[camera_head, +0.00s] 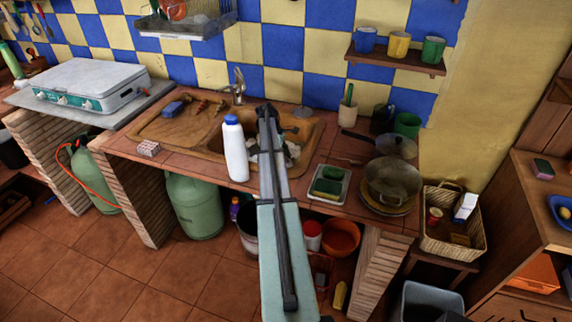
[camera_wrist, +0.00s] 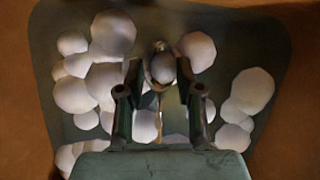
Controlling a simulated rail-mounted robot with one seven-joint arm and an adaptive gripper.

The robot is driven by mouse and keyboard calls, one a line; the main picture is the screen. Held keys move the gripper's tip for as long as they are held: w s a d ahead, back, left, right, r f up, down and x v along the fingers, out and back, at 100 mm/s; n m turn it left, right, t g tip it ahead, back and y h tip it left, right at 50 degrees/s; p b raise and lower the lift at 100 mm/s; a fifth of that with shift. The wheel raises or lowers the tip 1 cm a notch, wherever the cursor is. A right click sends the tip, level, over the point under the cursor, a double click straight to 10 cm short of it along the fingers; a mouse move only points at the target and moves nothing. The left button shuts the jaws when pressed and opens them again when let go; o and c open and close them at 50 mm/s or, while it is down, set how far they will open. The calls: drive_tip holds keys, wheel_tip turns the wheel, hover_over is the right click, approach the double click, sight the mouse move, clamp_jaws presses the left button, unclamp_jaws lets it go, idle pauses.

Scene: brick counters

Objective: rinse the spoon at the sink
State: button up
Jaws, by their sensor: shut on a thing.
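In the wrist view, my gripper (camera_wrist: 160,84) is shut on the spoon (camera_wrist: 162,68). Its rounded grey end shows between the fingertips, with a thin strip running back between the fingers. White foam bubbles (camera_wrist: 113,34) surround the fingers over the dark basin floor (camera_wrist: 50,30). In the head view, my arm reaches into the brown sink (camera_head: 150,133), and foam (camera_head: 293,150) shows beside it. The spoon is hidden there. The metal tap (camera_head: 238,86) stands behind the basin. I cannot tell whether water runs.
A white bottle (camera_head: 235,150) stands close left of my arm at the sink's front. A tray with green sponges (camera_head: 328,184) and a pan (camera_head: 392,180) are to the right. A blue sponge (camera_head: 173,108) lies on the left drainboard. A shelf with cups (camera_head: 400,60) hangs at back right.

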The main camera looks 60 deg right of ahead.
wheel_tip(320, 180, up, 15)
drive_tip(key=p, duration=0.8)
drive_tip(key=shift+r, duration=0.2)
idle(0.6)
drive_tip(key=shift+r, duration=0.1)
idle(2.0)
drive_tip(key=shift+r+p, duration=1.15)
drive_tip(key=shift+r, duration=0.75)
